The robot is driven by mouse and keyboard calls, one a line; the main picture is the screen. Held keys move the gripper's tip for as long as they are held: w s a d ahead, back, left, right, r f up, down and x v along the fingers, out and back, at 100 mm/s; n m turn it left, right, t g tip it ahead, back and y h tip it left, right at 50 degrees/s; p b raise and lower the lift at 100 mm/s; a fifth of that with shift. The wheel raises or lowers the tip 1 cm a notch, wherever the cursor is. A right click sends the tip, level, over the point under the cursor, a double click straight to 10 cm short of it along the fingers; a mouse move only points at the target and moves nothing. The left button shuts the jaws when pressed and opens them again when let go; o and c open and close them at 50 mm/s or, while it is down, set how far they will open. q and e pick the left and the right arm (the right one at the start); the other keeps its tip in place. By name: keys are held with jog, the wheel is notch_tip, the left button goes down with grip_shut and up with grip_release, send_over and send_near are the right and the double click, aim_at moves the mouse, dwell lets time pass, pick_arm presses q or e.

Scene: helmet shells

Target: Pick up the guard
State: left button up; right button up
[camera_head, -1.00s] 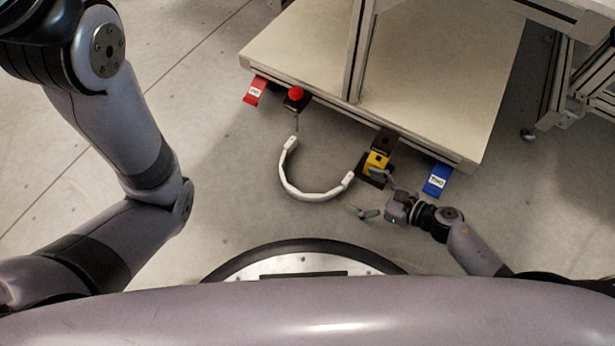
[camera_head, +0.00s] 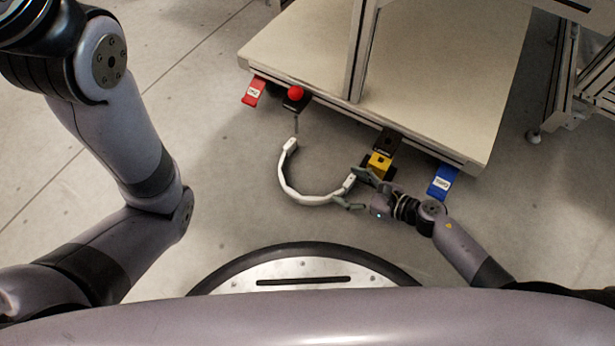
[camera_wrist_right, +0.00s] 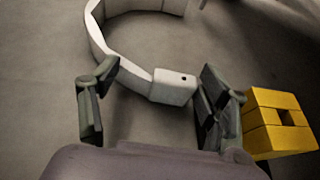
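The guard (camera_head: 316,197) is a white C-shaped band beside the low table, its open side facing the table. In the right wrist view the guard's block-like end (camera_wrist_right: 173,87) lies between the fingers of my right gripper (camera_wrist_right: 152,100). In the head view my right gripper (camera_head: 357,190) is open at the guard's right end, one finger on each side of it. I cannot tell whether the right finger touches it. My left arm shows at the left, but its gripper is out of the picture.
A yellow block (camera_head: 379,165) is close beside my right gripper, and it also shows in the right wrist view (camera_wrist_right: 279,124). A red knob (camera_head: 295,93), a red tag (camera_head: 254,91) and a blue tag (camera_head: 442,183) are along the edge of the table (camera_head: 440,90).

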grip_shut()
dwell(0.8)
